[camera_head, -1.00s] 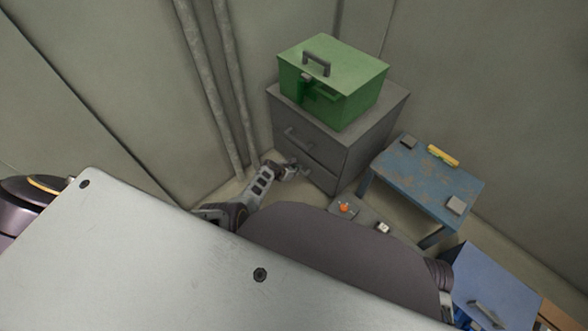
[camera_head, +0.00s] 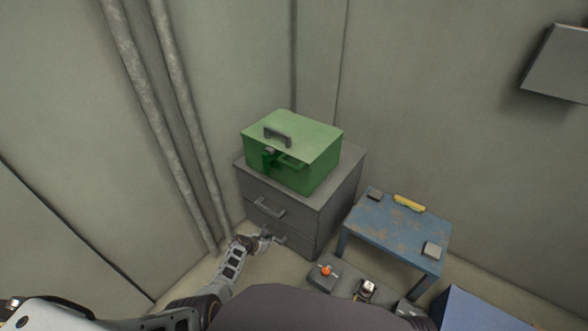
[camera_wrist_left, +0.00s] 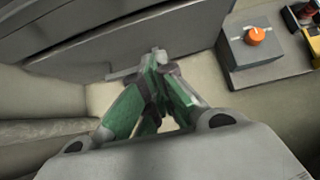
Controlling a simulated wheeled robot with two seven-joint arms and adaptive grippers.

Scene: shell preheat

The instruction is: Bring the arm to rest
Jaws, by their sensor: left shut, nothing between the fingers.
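My left gripper (camera_head: 262,241) is low in front of the grey cabinet (camera_head: 328,207), close to its lower drawer handle (camera_head: 280,238). In the left wrist view its green-sided fingers (camera_wrist_left: 155,75) come together at the tips, with nothing seen between them. The fingertips overlap the drawer's handle in that view, and I cannot tell whether they touch it. My left arm (camera_head: 230,268) reaches in from the lower left. My right gripper is not in view.
A green box (camera_head: 313,165) with a handle stands on the cabinet. A blue table (camera_head: 385,222) with a yellow object (camera_head: 409,202) stands to the right. A grey box with an orange knob (camera_head: 325,270) is in front. Pipes (camera_head: 180,100) run down the left wall.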

